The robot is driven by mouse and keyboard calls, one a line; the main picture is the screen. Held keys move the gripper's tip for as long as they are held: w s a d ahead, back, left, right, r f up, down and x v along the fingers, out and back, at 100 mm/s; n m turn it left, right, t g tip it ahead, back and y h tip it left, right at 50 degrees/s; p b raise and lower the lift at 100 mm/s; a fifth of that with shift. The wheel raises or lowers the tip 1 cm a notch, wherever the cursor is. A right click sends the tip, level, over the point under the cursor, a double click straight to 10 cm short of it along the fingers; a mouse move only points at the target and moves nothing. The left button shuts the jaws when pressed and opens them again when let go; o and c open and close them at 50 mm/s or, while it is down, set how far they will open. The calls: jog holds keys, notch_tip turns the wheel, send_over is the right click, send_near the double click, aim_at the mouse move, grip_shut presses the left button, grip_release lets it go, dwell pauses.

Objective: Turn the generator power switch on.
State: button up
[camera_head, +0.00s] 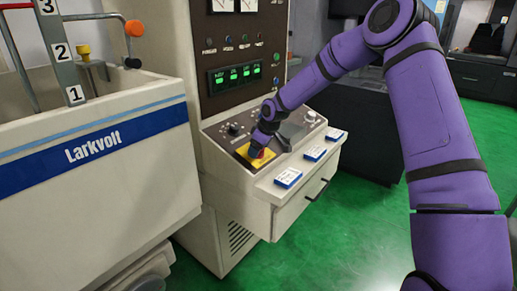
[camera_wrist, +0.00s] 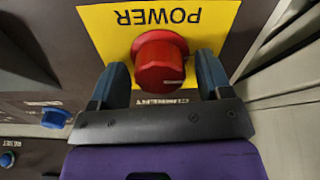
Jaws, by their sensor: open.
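The generator power switch is a round red knob (camera_wrist: 160,62) on a yellow plate (camera_wrist: 100,22) marked POWER, which reads upside down in the wrist view. My gripper (camera_wrist: 162,70) is open, with one dark blue finger on each side of the knob. I cannot tell whether either finger touches it. A pale line shows on the knob's side. In the head view, my gripper (camera_head: 262,148) is over the yellow plate (camera_head: 243,152) on the sloping console (camera_head: 222,128). It hides most of the knob there.
A blue knob (camera_wrist: 54,118) and another blue control (camera_wrist: 7,159) sit near the plate. Several blue-and-white blocks (camera_head: 288,178) lie along the console's front ledge. A lit green display (camera_head: 236,75) is above. The white Larkvolt tank (camera_head: 95,180) stands left; green floor (camera_head: 350,230) is clear at right.

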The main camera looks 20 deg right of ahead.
jog(key=c, duration=0.9)
jog(key=shift+c, duration=0.2)
jog(key=shift+f+m, duration=0.1)
jog(key=shift+m, duration=0.2)
jog(key=m, duration=0.3)
jog(key=shift+m, duration=0.3)
jog(key=m, duration=0.4)
jog(key=shift+m, duration=0.3)
jog(key=m, duration=0.4)
jog(key=shift+d+h, duration=0.1)
jog(key=shift+h, duration=0.3)
jog(key=m, duration=0.5)
jog(key=shift+f, duration=0.1)
jog(key=shift+s, duration=0.1)
